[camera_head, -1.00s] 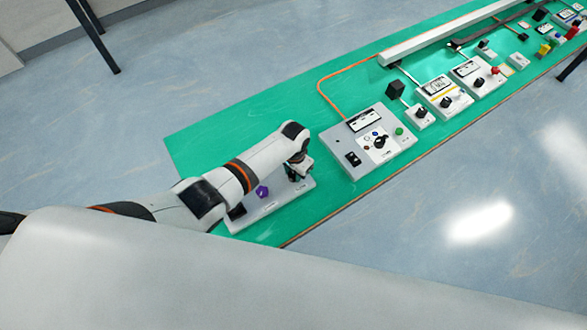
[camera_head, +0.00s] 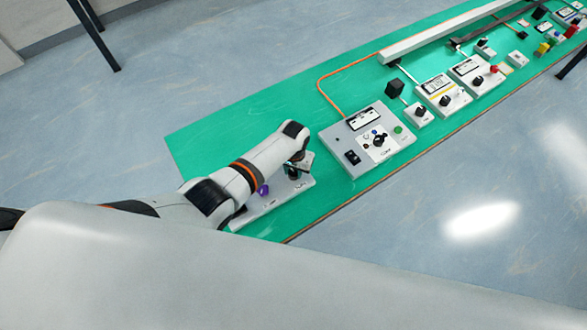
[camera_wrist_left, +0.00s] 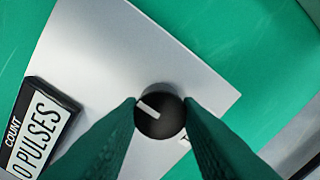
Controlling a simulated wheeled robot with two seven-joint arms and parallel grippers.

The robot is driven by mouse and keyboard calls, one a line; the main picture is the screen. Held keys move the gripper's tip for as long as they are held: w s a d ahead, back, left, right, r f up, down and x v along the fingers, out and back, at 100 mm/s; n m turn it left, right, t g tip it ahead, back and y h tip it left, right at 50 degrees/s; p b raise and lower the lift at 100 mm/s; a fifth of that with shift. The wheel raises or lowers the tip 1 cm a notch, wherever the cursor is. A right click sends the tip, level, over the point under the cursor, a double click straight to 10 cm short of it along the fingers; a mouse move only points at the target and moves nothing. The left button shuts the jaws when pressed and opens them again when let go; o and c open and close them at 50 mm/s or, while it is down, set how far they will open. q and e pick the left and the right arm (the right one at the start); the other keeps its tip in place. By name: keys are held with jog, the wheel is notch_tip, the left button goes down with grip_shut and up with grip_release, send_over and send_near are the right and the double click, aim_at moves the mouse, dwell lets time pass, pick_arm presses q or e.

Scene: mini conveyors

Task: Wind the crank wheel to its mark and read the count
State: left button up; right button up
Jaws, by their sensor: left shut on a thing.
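In the left wrist view a dark round crank wheel (camera_wrist_left: 168,124) with a white pointer line sits on a pale panel (camera_wrist_left: 110,50). The line points to the upper left of that view. My left gripper (camera_wrist_left: 160,106) has a finger on each side of the wheel and is shut on it. A count display (camera_wrist_left: 40,125) at the left edge shows "0 PULSES"; any digits before the 0 are cut off. A small pale mark lies beside the wheel, partly hidden by the right finger. In the head view my left gripper (camera_head: 296,170) is over the panel's far end. My right gripper is not seen.
A purple knob (camera_head: 263,189) stands on the same panel, close to my forearm. A larger grey control box (camera_head: 345,140) is just right of the gripper. More small devices line the green bench (camera_head: 240,120) to the upper right. The bench's left part is clear.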

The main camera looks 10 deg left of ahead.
aim_at(293, 172)
pick_arm(q)
jog(key=shift+w, duration=0.1)
jog(key=o, duration=1)
jog(key=shift+r, duration=0.15)
jog(key=shift+r, duration=0.25)
notch_tip(293, 172, up, 11)
jog(key=shift+r, duration=0.15)
